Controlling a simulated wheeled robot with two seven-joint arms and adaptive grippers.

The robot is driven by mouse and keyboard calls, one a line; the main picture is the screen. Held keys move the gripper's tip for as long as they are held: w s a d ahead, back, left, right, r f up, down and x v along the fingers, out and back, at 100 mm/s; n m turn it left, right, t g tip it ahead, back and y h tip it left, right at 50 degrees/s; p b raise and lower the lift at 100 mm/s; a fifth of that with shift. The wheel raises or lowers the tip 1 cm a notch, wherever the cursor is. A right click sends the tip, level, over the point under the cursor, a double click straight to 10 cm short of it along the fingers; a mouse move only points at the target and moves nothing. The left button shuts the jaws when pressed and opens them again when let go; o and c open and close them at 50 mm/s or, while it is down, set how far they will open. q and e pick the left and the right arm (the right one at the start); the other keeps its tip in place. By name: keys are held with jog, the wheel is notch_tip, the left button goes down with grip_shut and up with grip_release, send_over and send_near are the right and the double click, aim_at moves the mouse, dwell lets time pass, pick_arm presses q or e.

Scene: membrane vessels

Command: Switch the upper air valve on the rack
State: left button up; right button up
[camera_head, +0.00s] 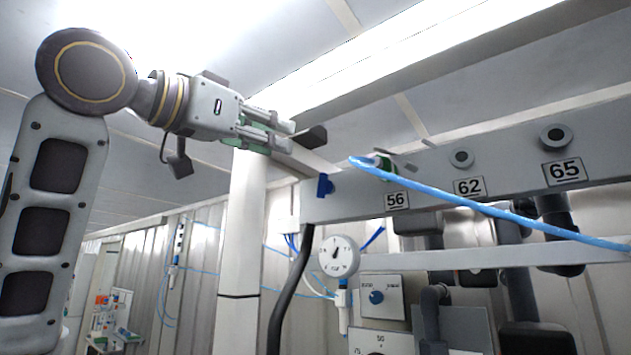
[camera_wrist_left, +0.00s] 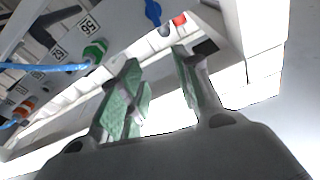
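My left gripper (camera_head: 291,137) is raised at the upper left end of the rack beam (camera_head: 330,205). Its green-padded fingers are apart and nothing shows between them; the gap also shows in the left wrist view (camera_wrist_left: 158,78). A small dark block (camera_head: 312,137) is just past the fingertips; I cannot tell what it belongs to or whether it touches. A blue handle-like part (camera_head: 324,185) is on the beam's left end, below and right of the fingers; a blue part (camera_wrist_left: 152,12) shows beyond the fingers in the wrist view. Which part is the upper air valve is unclear. My right gripper is out of view.
A blue hose (camera_head: 470,205) runs from a green fitting (camera_head: 386,168) above label 56 across the beam to the right. Below are a round gauge (camera_head: 338,256) and a panel with a blue knob (camera_head: 376,297). A white column (camera_head: 243,230) stands behind the gripper.

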aim_at(320, 182)
pick_arm(q)
jog(key=f, duration=0.1)
jog(key=f+n+y, duration=0.1)
jog(key=w+f, duration=0.1)
jog(key=shift+a+g+y, duration=0.3)
jog(key=shift+a+y, duration=0.1)
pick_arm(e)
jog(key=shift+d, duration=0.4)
pick_arm(q)
jog(key=shift+s+d, duration=0.1)
jog(key=p+x, duration=0.4)
jog(key=x, duration=0.8)
jog(key=shift+x, duration=0.9)
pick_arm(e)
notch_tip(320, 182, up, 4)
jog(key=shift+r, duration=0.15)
